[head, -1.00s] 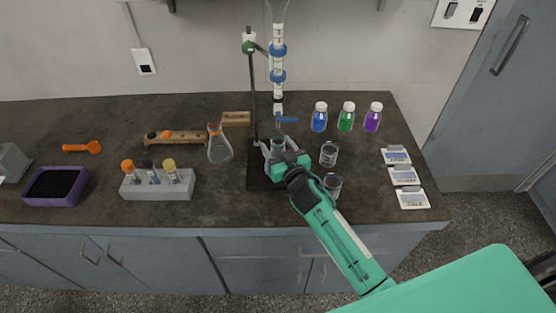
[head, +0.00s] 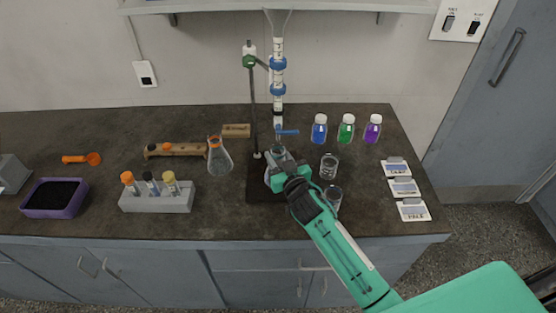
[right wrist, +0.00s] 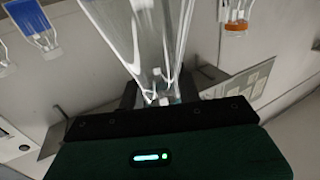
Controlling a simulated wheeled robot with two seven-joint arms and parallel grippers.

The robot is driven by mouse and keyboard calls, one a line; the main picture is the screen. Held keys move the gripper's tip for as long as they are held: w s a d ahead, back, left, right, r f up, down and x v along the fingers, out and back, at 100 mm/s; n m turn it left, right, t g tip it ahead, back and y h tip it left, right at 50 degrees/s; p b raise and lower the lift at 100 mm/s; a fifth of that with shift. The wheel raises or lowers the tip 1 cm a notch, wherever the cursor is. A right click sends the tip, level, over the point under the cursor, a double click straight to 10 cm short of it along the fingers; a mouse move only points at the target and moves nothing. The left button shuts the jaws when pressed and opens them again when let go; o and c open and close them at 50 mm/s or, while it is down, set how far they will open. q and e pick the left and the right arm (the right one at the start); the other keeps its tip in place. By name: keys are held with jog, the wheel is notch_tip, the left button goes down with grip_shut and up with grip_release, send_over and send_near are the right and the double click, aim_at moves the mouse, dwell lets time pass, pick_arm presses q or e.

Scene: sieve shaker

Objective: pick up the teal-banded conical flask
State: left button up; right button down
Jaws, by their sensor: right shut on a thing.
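A clear glass flask (head: 279,153) is under the burette, above the dark stand base, mostly hidden behind my right gripper (head: 277,172). My right gripper is shut on this flask. In the right wrist view the clear glass (right wrist: 152,45) rises from between the dark jaws (right wrist: 160,97). Its band is hard to make out. I cannot tell whether its bottom touches the base. Another conical flask (head: 220,160), with an orange band, stands to the left. My left gripper is not in view.
The burette (head: 278,85) hangs on a stand rod (head: 254,110) just behind the gripper. Two glass beakers (head: 329,166) (head: 334,196) stand close to the right of my arm. Capped bottles (head: 346,130) stand farther back. A tube rack (head: 158,199) is at left.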

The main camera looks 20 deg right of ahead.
notch_tip(320, 180, up, 2)
jog(key=shift+r, duration=0.1)
jog(key=shift+s+r+b, duration=0.15)
jog(key=shift+s+b, duration=0.05)
jog(key=shift+b, duration=0.1)
jog(key=shift+s+d+b, duration=1)
jog(key=shift+s+b, duration=1.05)
jog(key=shift+s, duration=6.5)
jog(key=r+p, duration=0.4)
jog(key=r, duration=0.1)
jog(key=shift+s+p, duration=0.2)
jog(key=shift+p, duration=0.15)
jog(key=shift+d, duration=0.15)
